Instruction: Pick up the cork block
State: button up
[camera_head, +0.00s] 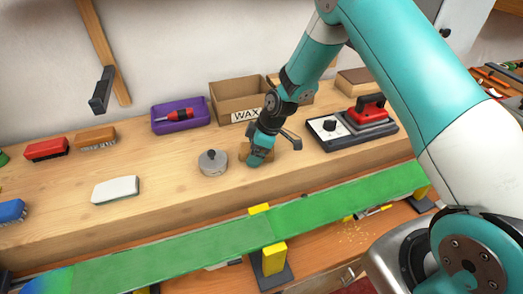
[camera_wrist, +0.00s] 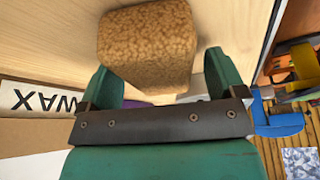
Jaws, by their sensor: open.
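The cork block (camera_wrist: 148,45) is brown and speckled, and fills the upper middle of the wrist view. It stands on the pale wooden bench. My gripper (camera_wrist: 160,72) is open, with one green finger on each side of the block's near end; I cannot tell whether either finger touches it. In the head view, my gripper (camera_head: 259,157) points down at the bench and hides most of the block. Only a brown edge of the cork block (camera_head: 244,151) shows at its left.
A WAX cardboard box (camera_head: 228,99) stands behind my gripper. A round grey tin (camera_head: 212,163) is close on its left, and a red iron (camera_head: 369,112) is to the right. A green ski (camera_head: 170,254) runs along the front.

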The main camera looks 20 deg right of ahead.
jog(key=shift+f, duration=0.15)
jog(key=c, duration=1.1)
notch_tip(320, 180, up, 20)
jog(key=b, duration=0.4)
jog(key=shift+r, duration=0.2)
